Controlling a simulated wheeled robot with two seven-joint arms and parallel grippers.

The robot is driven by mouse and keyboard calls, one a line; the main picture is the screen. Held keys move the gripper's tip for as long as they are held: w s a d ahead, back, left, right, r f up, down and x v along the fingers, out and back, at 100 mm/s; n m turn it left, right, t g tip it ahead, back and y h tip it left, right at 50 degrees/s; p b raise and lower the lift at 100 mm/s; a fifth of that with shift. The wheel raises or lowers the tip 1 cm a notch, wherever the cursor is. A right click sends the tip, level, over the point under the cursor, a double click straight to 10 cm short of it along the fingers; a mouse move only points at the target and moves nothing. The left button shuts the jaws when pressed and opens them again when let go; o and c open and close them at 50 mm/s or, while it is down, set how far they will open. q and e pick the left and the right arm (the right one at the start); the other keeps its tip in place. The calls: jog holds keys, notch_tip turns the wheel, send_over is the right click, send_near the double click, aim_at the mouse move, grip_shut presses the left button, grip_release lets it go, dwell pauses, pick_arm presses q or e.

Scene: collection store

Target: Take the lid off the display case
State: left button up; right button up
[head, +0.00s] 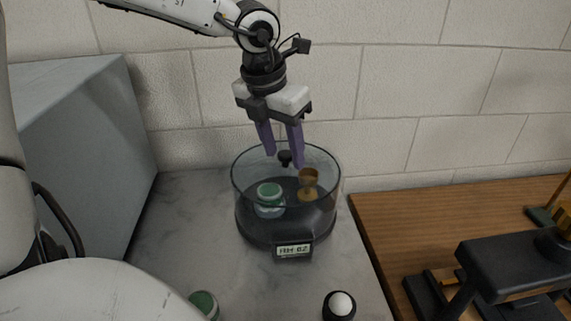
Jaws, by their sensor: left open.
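The display case (244,222) is a round clear-walled vessel with a dark base and a small front readout (293,250), standing on the grey marbled top. A black knob (285,157) shows at its top, on what looks like a clear lid whose edge is hard to make out. Inside are a jar with a green cap (269,192) and a small gold cup (308,179). My left gripper (285,159) points down from above, open, with its two purple fingers on either side of the knob; I cannot tell whether they touch it. My right gripper is not in view.
A grey box-like cabinet (85,150) stands at left. A green-capped jar (204,303) and a black holder with a white ball (340,305) are near the front. A wooden table (420,225) at right bears black equipment (510,265). A pale block wall is close behind the case.

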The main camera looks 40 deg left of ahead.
pick_arm(q)
jog(key=shift+w+f, duration=0.1)
jog(key=shift+f, duration=0.15)
grip_shut()
jog(key=shift+r, duration=0.1)
